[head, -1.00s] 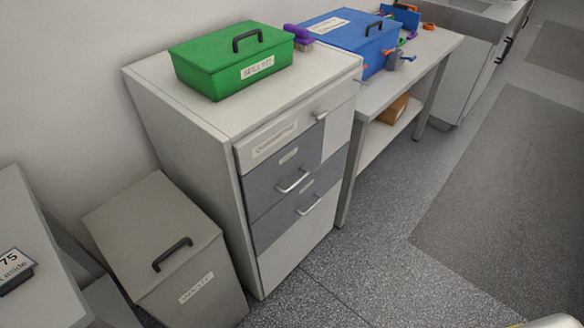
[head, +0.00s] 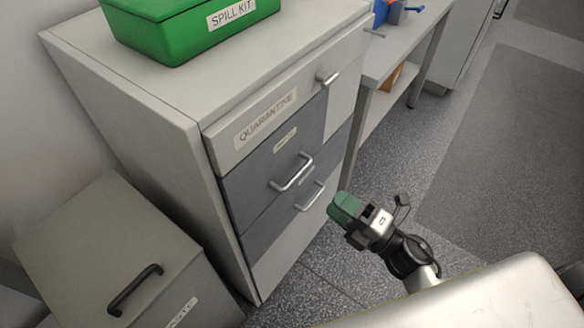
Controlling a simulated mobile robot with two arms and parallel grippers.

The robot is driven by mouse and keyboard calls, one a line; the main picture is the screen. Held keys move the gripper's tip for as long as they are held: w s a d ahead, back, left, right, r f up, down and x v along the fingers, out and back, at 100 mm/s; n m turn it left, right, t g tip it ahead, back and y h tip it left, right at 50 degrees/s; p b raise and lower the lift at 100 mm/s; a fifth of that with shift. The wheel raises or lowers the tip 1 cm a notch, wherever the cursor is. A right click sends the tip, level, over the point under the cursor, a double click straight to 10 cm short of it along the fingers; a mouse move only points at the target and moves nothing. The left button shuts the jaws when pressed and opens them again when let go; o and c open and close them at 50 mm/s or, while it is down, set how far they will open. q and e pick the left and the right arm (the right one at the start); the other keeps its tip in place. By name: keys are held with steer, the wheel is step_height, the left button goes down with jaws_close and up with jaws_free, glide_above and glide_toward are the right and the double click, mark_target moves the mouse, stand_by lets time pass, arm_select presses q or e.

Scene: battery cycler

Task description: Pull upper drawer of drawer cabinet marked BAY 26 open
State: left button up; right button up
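The light grey drawer cabinet (head: 140,130) stands against the wall. Its wide top front (head: 335,85) is marked QUARANTINE and has a small handle at its right. The upper dark drawer's handle (head: 292,172) and the lower one's handle (head: 310,196) are silver bars. All fronts look closed. My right gripper (head: 345,207), with green fingers, is right of and below these handles, apart from them. Its opening is unclear. My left gripper is out of view.
A green SPILL KIT box (head: 165,30) sits on the cabinet top. A grey lidded bin (head: 95,235) with a black handle stands at the left. A bench (head: 410,40) with a blue box stands right of the cabinet. Open floor (head: 490,160) lies at the right.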

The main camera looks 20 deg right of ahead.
mark_target(299, 174)
steer(key=x, duration=0.3)
steer(key=p+x, duration=0.1)
steer(key=x, duration=0.6)
steer(key=shift+w+a+r+p, duration=0.1)
steer(key=shift+a+r+p, duration=0.25)
steer(key=shift+a+p, duration=0.05)
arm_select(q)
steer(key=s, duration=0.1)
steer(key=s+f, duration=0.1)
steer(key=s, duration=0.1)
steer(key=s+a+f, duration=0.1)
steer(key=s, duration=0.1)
arm_select(e)
jaws_close()
